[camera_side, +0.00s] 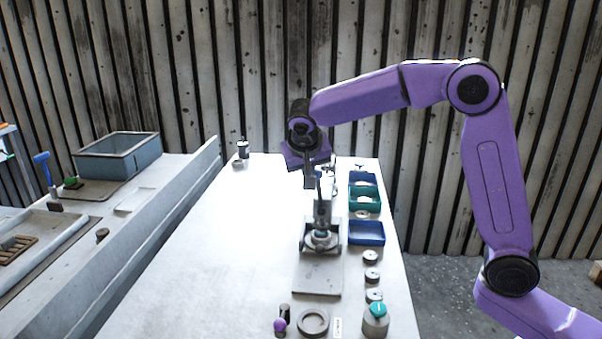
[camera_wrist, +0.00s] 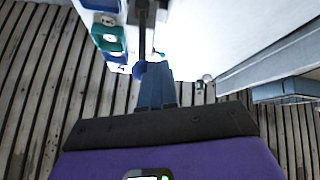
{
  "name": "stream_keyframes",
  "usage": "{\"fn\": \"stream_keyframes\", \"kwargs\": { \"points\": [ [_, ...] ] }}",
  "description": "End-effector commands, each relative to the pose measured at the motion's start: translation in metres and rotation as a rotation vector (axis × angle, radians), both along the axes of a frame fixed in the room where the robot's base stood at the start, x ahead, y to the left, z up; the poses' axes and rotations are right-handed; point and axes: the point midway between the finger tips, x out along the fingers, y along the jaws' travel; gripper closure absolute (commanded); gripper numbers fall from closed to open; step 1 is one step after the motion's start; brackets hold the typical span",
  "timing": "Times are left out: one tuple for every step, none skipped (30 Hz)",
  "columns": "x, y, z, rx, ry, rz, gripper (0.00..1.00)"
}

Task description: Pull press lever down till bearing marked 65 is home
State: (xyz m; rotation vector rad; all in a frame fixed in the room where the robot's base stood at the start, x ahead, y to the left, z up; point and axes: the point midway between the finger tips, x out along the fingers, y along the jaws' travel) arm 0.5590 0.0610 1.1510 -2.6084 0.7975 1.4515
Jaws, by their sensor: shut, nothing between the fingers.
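The press (camera_side: 322,212) stands on a grey base plate (camera_side: 317,278) on the pale bench. A ring-shaped part sits low in the press (camera_side: 322,241); I cannot read any marking on it. My gripper (camera_side: 309,183) is shut and empty, pointing down beside the top of the press. In the wrist view my shut fingers (camera_wrist: 155,88) are close to a blue ball knob (camera_wrist: 139,69), which seems to end the dark press lever (camera_wrist: 143,22). I cannot tell whether fingers and knob touch. The lever is mostly hidden in the side view.
Blue (camera_side: 366,232) and green (camera_side: 364,198) bins stand right of the press. A teal-topped part (camera_side: 376,318) and a round grey ring (camera_side: 313,322) are at the front.

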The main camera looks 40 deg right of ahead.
Motion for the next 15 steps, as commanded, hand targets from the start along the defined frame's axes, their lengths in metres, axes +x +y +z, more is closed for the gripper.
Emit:
{"fn": "stream_keyframes", "kwargs": {
  "points": [
    [-0.004,-0.005,0.002,0.019,-0.02,-0.002,1.0],
    [-0.006,-0.007,0.002,0.045,-0.045,-0.003,1.0],
    [-0.008,-0.009,0.003,0.081,-0.081,-0.003,1.0],
    [-0.01,-0.011,0.003,0.106,-0.106,-0.004,1.0],
    [-0.011,-0.013,0.004,0.131,-0.13,-0.004,1.0],
    [-0.013,-0.014,0.004,0.164,-0.165,-0.003,1.0],
    [-0.015,-0.016,0.004,0.19,-0.189,-0.003,1.0],
    [-0.017,-0.018,0.004,0.216,-0.216,-0.003,1.0],
    [-0.018,-0.019,0.004,0.233,-0.233,-0.002,1.0],
    [-0.02,-0.02,0.005,0.246,-0.246,-0.003,1.0],
    [-0.021,-0.022,0.004,0.257,-0.256,-0.003,1.0],
    [-0.023,-0.024,0.005,0.274,-0.274,-0.003,1.0],
    [-0.025,-0.026,0.004,0.287,-0.287,-0.003,1.0],
    [-0.027,-0.027,0.004,0.3,-0.3,-0.003,1.0],
    [-0.029,-0.03,0.004,0.316,-0.315,-0.004,1.0]
  ]
}}
